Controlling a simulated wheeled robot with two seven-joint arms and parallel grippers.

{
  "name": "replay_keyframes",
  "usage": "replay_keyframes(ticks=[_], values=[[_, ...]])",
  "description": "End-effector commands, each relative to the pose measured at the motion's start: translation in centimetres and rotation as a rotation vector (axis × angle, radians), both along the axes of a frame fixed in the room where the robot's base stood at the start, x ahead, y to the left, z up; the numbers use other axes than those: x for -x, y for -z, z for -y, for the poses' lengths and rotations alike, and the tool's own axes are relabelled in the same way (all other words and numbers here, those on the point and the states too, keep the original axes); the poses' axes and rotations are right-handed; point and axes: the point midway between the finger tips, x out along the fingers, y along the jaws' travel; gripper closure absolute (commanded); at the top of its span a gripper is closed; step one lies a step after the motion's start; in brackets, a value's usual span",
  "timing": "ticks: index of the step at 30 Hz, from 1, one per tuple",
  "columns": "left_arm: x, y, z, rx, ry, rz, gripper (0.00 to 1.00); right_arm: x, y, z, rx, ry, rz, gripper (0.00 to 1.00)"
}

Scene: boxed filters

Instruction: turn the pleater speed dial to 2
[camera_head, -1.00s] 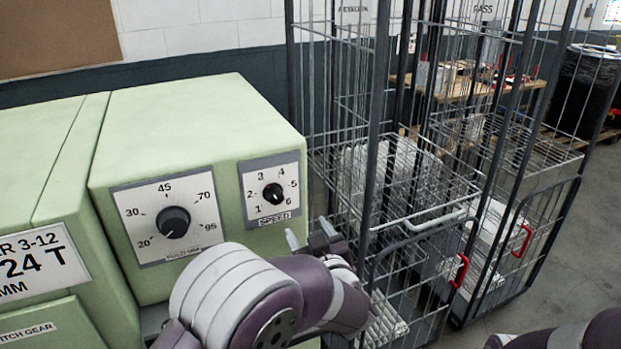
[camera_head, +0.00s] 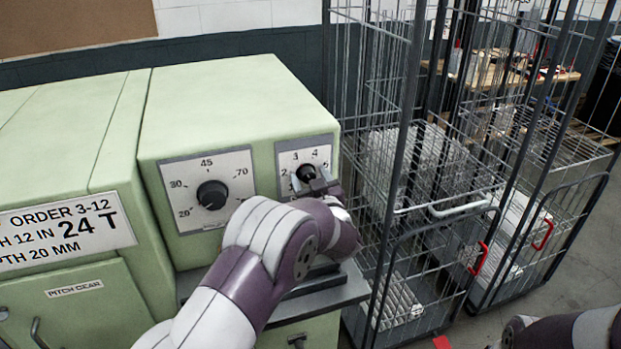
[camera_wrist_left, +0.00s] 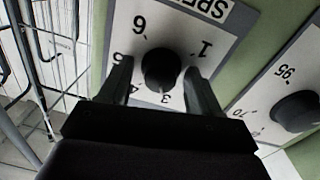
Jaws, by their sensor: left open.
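The speed dial is a black knob (camera_wrist_left: 162,70) on a white plate numbered 1 to 6. It also shows in the head view (camera_head: 306,172), partly covered by my left gripper (camera_head: 312,182). In the left wrist view, the open fingers of my left gripper (camera_wrist_left: 157,68) stand on either side of the knob, with small gaps visible. The plate appears upside down there, and a finger hides the 2. The knob's pale mark seems to point near the 3, though it is small.
A larger black dial (camera_head: 212,195) marked 20 to 95 sits left of the speed plate on the green machine (camera_head: 230,100). A wire cage trolley (camera_head: 405,150) stands close on the right. A grey ledge (camera_head: 325,290) lies below the dials.

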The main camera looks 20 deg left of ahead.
Motion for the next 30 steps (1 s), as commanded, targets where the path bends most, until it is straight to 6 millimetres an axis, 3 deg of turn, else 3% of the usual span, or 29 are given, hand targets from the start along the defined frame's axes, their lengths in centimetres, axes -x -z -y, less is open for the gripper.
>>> replay_keyframes(ticks=[1, 5, 8, 20, 30], values=[[0.0, 0.0, 0.0, 0.0, 0.0, 0.0, 0.43, 0.0, 0.0, 0.0, 0.0, 0.0, 0.0, 0.12], [0.0, 0.0, 0.0, 0.0, 0.001, 0.0, 0.84, 0.0, 0.0, 0.0, 0.0, 0.0, 0.0, 0.12], [0.0, -0.1, 0.1, 0.0, 0.001, 0.001, 0.92, 0.0, 0.0, 0.0, 0.0, 0.0, 0.0, 0.12], [0.0, 0.0, 0.0, 0.025, 0.0, 0.021, 0.93, 0.0, 0.7, 0.0, 0.0, 0.0, 0.0, 0.12], [0.0, 0.4, 0.0, 0.202, 0.0, 0.146, 0.93, 0.0, 4.7, 0.0, 0.0, 0.0, 0.0, 0.12]])
